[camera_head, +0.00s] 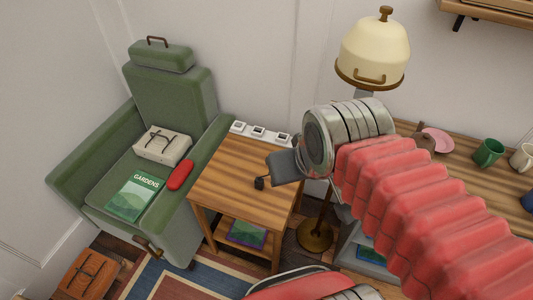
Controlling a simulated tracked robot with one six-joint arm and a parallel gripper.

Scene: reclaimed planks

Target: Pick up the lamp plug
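A small dark block (259,184), which looks like the lamp plug, shows over the middle right of the wooden side table (232,162). I cannot tell whether it rests on the tabletop. My gripper (270,172) is over the table's right side, its grey end just up and right of the block. I cannot tell whether they touch, and the fingers are too small and hidden to read. The lamp has a cream shade (373,50) and a round brass base (315,236) on the floor. My arm hides part of its pole, and no cord shows clearly.
A white socket strip (258,132) runs behind the table. A green armchair (178,95) at left holds a tied parcel (162,146), a red case (180,175) and a green book (134,197). A wooden counter (463,178) with mugs stands at right.

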